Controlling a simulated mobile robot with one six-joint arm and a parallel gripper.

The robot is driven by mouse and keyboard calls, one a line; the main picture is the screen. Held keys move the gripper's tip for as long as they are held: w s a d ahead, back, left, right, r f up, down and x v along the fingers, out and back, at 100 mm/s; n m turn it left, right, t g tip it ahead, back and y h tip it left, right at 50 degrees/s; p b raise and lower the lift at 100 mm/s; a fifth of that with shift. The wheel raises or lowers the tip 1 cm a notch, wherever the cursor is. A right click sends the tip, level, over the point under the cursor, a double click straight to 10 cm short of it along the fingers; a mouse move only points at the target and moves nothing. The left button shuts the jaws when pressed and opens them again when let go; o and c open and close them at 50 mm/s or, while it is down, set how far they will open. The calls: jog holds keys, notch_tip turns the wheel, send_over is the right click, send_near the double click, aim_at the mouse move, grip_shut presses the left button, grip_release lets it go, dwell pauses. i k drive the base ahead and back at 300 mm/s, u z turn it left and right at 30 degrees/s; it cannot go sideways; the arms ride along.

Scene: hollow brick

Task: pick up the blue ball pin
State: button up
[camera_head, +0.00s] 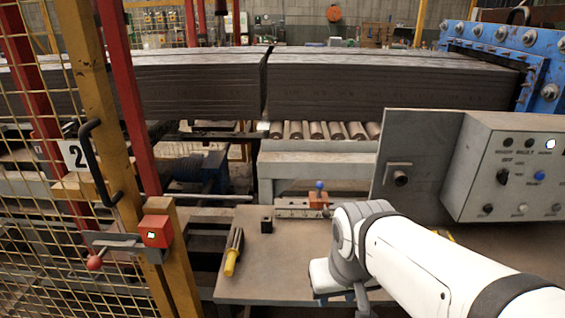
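The blue ball pin shows as a small blue ball (319,185) on top of an orange block (318,199). The block sits on a grey metal rail near the back of the workbench, and the pin's lower part is hidden. My gripper (343,298) is at the front of the bench, nearer to the camera than the pin and slightly to its right. It is clearly apart from the pin. My white arm covers part of the gripper, and the fingertips are too cut off to tell whether they are open or shut.
A yellow-handled tool (231,262) and a small black block (266,219) are on the workbench (270,275), left of my gripper. A control panel (518,165) stands at the right. A yellow mesh fence (98,100) with a red-boxed latch (156,231) is at the left.

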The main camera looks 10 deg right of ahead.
aim_at(320, 185)
jog(key=i, duration=0.9)
jog(key=z, duration=0.35)
